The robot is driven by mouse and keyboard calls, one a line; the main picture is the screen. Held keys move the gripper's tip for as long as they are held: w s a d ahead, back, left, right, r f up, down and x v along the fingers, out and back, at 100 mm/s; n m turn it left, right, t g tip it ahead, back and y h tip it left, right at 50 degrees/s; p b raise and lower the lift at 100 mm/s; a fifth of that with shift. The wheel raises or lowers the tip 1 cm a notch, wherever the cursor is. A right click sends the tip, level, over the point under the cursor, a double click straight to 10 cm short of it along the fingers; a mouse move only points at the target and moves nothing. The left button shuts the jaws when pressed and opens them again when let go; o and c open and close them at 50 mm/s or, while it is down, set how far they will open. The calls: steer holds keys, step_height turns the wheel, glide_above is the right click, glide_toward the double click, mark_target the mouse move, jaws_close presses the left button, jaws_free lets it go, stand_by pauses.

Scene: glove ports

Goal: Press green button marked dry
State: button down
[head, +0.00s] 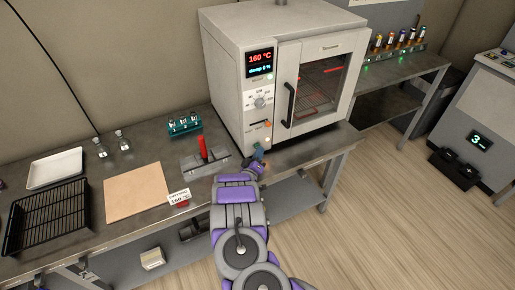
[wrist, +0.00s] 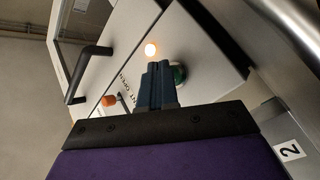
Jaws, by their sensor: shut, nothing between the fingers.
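The green button (wrist: 180,74) shows in the wrist view on the pale oven panel, partly hidden behind my fingers. My gripper (wrist: 158,70) is shut and empty, its dark blue fingertips overlapping the button's left edge; whether they touch it I cannot tell. In the head view my gripper (head: 258,153) is at the lower front of the oven (head: 228,85), and I cannot make out the button apart from it. A lit round lamp (wrist: 151,49) glows beside the fingertips. The button's marking is not readable.
The oven display (head: 260,62) reads 160 °C. An orange switch (wrist: 108,101) and the black door handle (wrist: 88,70) are left of my fingers in the wrist view. A red-handled holder (head: 204,155) and a tube rack (head: 184,124) stand on the bench left of the oven.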

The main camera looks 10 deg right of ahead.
stand_by(0.4)
steer(key=shift+s+d+p, duration=0.15)
steer(key=shift+s+p, duration=0.25)
steer(key=shift+s, duration=0.15)
steer(key=shift+s+d+r+p, duration=0.1)
steer(key=shift+s+d+p, duration=0.05)
steer(key=shift+s+p, duration=0.3)
steer(key=shift+s+d+p, duration=0.15)
steer(key=shift+s+p, duration=0.05)
steer(key=shift+s, duration=0.3)
steer(key=shift+s+d+p, duration=0.3)
steer(key=shift+s+p, duration=0.1)
steer(key=shift+s, duration=0.6)
steer(key=shift+s+d+p, duration=0.3)
steer(key=shift+s+p, duration=0.05)
steer(key=shift+s, duration=0.6)
